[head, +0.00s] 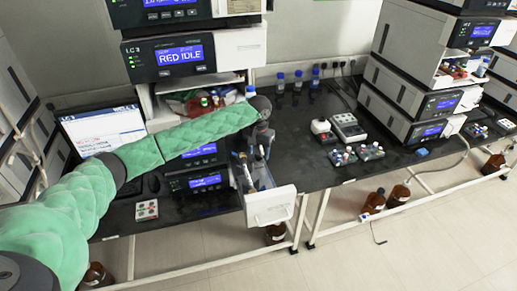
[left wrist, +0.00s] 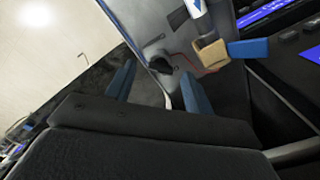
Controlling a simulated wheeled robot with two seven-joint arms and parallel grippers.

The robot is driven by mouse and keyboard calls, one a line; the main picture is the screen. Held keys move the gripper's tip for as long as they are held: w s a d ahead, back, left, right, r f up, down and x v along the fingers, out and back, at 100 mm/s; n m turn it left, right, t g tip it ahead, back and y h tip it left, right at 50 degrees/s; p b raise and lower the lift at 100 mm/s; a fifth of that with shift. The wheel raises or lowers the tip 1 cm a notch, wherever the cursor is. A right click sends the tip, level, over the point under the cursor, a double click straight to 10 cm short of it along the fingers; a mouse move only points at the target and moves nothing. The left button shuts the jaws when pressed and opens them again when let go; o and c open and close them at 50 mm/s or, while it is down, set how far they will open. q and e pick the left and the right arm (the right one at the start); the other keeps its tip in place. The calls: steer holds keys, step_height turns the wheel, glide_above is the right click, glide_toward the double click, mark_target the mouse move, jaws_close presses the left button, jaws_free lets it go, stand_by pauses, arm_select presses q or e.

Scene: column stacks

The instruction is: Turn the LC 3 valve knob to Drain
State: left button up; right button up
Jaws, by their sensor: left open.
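The LC 3 stack (head: 168,52) stands left of centre in the head view, with a screen reading RED IDLE. My left gripper (head: 252,172) is in front of its lower modules, pointing down beside a pulled-out white drawer-like part (head: 270,206). In the left wrist view, my left gripper (left wrist: 158,88) is open, with its two blue fingers apart. A dark rounded knob-like part (left wrist: 160,65) shows between and beyond the fingers on a light panel (left wrist: 150,25). I see no grip on it. Its pointer and the Drain mark cannot be read. My right gripper is not in view.
A tan block (left wrist: 212,56) with a blue piece (left wrist: 248,48) lies close to the fingers. A laptop (head: 100,130) stands left of the stack. Small devices (head: 347,126) and another stack (head: 410,90) are to the right. Dark bench top between is partly clear.

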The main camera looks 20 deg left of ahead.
arm_select(q)
steer(key=shift+f, duration=0.6)
steer(key=shift+a, duration=0.1)
steer(key=c, duration=1)
